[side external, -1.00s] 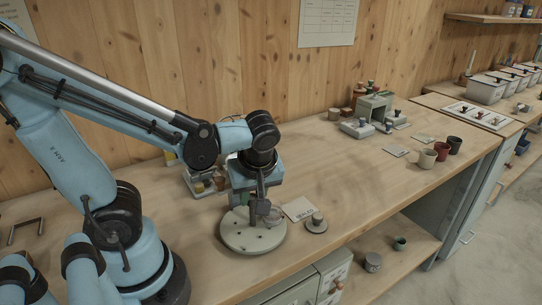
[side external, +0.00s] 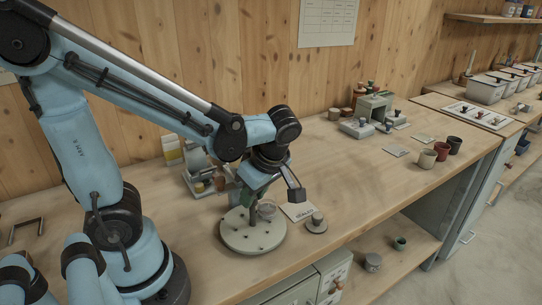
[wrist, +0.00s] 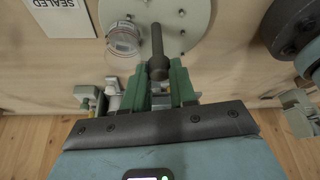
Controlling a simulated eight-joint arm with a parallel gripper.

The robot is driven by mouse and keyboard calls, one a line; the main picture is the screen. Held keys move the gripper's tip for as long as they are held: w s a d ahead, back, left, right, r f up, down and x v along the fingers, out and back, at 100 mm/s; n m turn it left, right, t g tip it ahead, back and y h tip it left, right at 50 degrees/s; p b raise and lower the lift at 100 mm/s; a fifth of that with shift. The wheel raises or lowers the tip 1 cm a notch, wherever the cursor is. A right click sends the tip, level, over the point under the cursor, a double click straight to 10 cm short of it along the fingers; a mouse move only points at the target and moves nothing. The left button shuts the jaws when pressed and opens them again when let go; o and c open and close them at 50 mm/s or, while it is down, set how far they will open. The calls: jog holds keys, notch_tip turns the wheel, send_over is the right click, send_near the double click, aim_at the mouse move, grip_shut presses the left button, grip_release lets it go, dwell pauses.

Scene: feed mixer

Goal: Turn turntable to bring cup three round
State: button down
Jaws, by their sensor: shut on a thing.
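The turntable (side external: 240,240) is a round pale disc with small dark marks near its rim, lying on the bench; its pale face also shows in the wrist view (wrist: 195,18). One clear cup (side external: 267,209) stands on it near the far edge, and appears left of the dark post in the wrist view (wrist: 124,38). No number is readable on it. My gripper (side external: 250,205) is tilted over the far part of the turntable. In the wrist view its green fingers (wrist: 160,82) are shut on the dark turntable post (wrist: 157,45). The fingers hide the grip's lower part.
A white card reading SEALED (wrist: 62,15) lies beside the turntable, with a grey knobbed disc (side external: 316,224) next to it. Small jars and a stand (side external: 203,184) are close behind my gripper. Several cups (side external: 427,159) stand farther right. The bench between is mostly clear.

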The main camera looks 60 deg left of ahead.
jog(key=shift+w+n+g+h, duration=0.1)
jog(key=shift+n+g+h, duration=0.45)
jog(key=shift+n, duration=1.55)
jog(key=shift+n+g, duration=0.35)
jog(key=shift+n, duration=0.25)
jog(key=c, duration=0.9)
grip_release()
jog(key=v, duration=1.2)
